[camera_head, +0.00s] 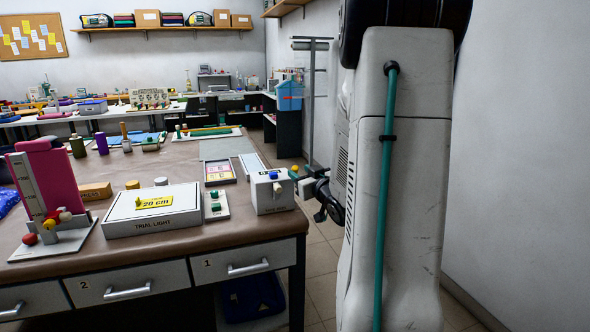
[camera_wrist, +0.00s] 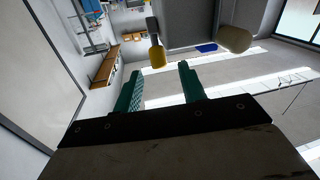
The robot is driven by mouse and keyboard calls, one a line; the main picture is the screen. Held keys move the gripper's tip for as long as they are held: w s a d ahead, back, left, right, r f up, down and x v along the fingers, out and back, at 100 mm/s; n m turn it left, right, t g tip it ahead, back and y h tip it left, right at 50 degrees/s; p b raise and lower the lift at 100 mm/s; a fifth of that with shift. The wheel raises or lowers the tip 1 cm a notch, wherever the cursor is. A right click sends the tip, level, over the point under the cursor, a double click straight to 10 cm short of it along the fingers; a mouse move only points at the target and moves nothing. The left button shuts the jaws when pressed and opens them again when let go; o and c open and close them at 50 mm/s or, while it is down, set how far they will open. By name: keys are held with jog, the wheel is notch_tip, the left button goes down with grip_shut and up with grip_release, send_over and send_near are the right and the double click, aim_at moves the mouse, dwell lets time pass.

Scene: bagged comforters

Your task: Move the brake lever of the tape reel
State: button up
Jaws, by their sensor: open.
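A light grey box-shaped unit (camera_head: 272,192), which looks like the tape reel, stands at the right front corner of the brown-topped bench. It shows at the top of the wrist view as a grey block (camera_wrist: 190,22). A yellow-tipped lever (camera_wrist: 157,56) sticks out from it, and its yellow knob also shows in the head view (camera_head: 294,168). Contact cannot be told.
A grey post (camera_head: 312,100) stands behind the bench's right end. Tiled floor is open to the right.

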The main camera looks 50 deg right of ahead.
aim_at(297, 171)
jog(key=shift+x, duration=2.25)
grip_shut()
jog(key=shift+s+a+f+t+h, duration=0.2)
jog(key=shift+s+t+h, duration=0.1)
jog(key=shift+t, duration=0.5)
grip_release()
jog(key=r+v, duration=0.1)
jog(key=v, duration=0.6)
jog(key=shift+s+f, duration=0.3)
jog(key=shift+f, duration=0.2)
